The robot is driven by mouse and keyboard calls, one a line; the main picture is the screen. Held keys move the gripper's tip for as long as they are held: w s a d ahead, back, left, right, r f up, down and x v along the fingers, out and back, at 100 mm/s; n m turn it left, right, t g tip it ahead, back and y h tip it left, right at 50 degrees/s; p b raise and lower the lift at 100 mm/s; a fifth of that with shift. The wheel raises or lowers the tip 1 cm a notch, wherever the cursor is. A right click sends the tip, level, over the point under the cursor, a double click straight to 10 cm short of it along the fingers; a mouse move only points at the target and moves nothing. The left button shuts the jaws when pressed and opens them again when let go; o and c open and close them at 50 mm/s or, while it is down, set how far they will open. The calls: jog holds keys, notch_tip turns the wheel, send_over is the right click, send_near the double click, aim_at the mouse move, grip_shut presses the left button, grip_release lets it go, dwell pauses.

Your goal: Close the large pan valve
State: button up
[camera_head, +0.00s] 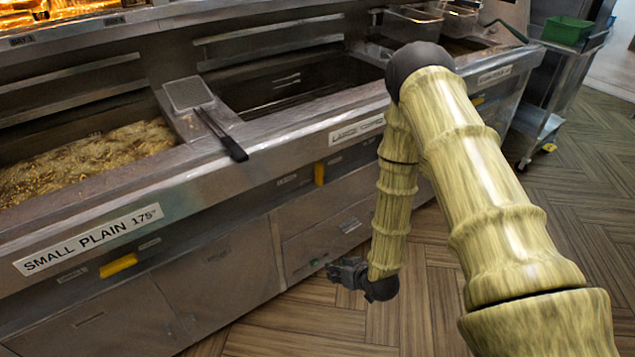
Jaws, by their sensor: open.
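A yellow valve handle (319,173) stands upright on the fryer front below the middle pan, a little left of and below a white label (357,130) whose text is too small to read surely. I take it as the large pan valve. A second yellow handle (118,265) lies nearly level under the "SMALL PLAIN 175" label (88,240). My gripper (338,271) hangs low in front of the cabinet doors, below the upright handle and apart from it. Its fingers are open, point left and look empty.
The small pan (85,160) holds bubbling oil with food. A flat skimmer (190,95) rests on the divider, its dark handle (225,138) overhanging the front rim. A further yellow handle (478,100) shows partly behind my arm. A trolley (540,120) stands right; wooden floor (420,300) is clear.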

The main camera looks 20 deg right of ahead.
jog(key=w+d+r+n+t+y+b, duration=0.1)
jog(key=w+d+r+t, duration=0.15)
jog(key=w, duration=0.45)
jog(key=w+d+r+t+y+b, duration=0.1)
jog(key=w+r+t+b, duration=0.15)
jog(key=w, duration=0.45)
jog(key=n+t+y+b, duration=0.1)
jog(key=n+t+y, duration=0.1)
jog(key=t, duration=0.1)
send_near(322, 174)
jog(key=w, duration=0.1)
jog(key=x, duration=1)
jog(key=shift+a, duration=0.15)
grip_shut()
